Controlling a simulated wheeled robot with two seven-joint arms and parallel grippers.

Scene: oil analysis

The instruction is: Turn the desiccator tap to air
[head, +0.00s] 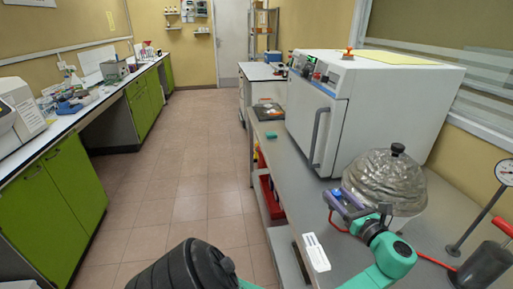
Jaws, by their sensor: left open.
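The desiccator (390,178) is a clear ribbed glass dome with a black knob on top, on the grey bench at the right. My left gripper (338,203) is at the dome's lower left side, with its jaws open. A thin red piece (334,222) shows just beside the gripper. I cannot tell whether it is part of the tap or a hose. The tap itself is not clearly visible; the gripper and wrist cover that side of the desiccator. I cannot tell whether the gripper touches the glass. My right gripper is not in view.
A large white oven (375,100) stands behind the desiccator. A dial gauge on a stand (504,172) and a dark cylinder (484,266) are at the right. A red hose (436,262) lies near them. A white printed card (316,252) is at the bench's front edge.

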